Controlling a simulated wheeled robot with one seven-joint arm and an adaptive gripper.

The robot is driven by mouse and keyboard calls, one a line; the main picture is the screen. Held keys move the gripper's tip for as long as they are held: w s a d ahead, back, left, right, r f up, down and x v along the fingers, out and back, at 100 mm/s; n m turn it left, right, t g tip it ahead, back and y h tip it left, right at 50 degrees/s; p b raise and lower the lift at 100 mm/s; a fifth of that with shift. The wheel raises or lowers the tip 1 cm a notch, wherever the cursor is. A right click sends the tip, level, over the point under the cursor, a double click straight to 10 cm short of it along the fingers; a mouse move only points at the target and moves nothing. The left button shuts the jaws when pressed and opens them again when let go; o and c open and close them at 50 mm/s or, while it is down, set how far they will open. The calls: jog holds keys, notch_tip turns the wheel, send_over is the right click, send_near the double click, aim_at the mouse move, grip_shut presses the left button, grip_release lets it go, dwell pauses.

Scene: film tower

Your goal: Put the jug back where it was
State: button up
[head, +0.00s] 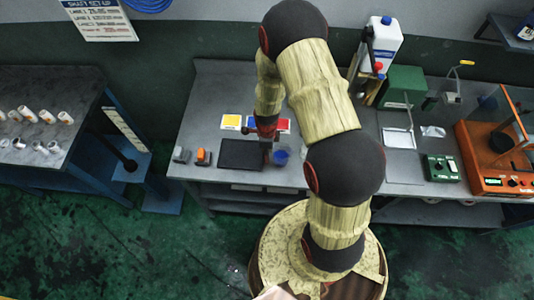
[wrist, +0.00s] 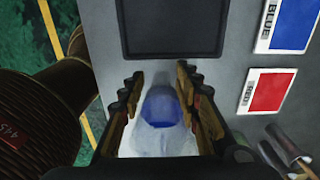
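A clear jug with blue in it (wrist: 160,108) is between the two fingers of my gripper (wrist: 159,90) in the wrist view. Its pale, see-through body fills most of the gap between them. I cannot tell whether the fingers press on it or only stand around it. In the head view the blue of the jug (head: 281,157) shows on or just above the bench, right of the black mat (head: 240,154). My gripper (head: 268,146) points down there, and its fingers are too small to read.
To the right are a white bottle (head: 384,45), a green box (head: 405,86) and an orange machine (head: 487,155).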

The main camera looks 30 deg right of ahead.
jog(key=r, duration=1.1)
jog(key=shift+w+r, duration=0.2)
jog(key=s+a+r+n+t, duration=0.2)
jog(key=r+n, duration=0.4)
jog(key=r, duration=0.6)
jog(key=s+a+r+n+t, duration=0.1)
jog(key=a+r+n, duration=0.1)
jog(key=r+n, duration=0.65)
jog(key=s+a+r+n+t, duration=0.2)
jog(key=s+a+r+n, duration=0.2)
jog(key=s+r+n, duration=0.6)
notch_tip(320, 180, up, 5)
jog(key=s, duration=0.3)
jog(key=shift+t, duration=0.4)
jog(key=shift+w+f, duration=0.1)
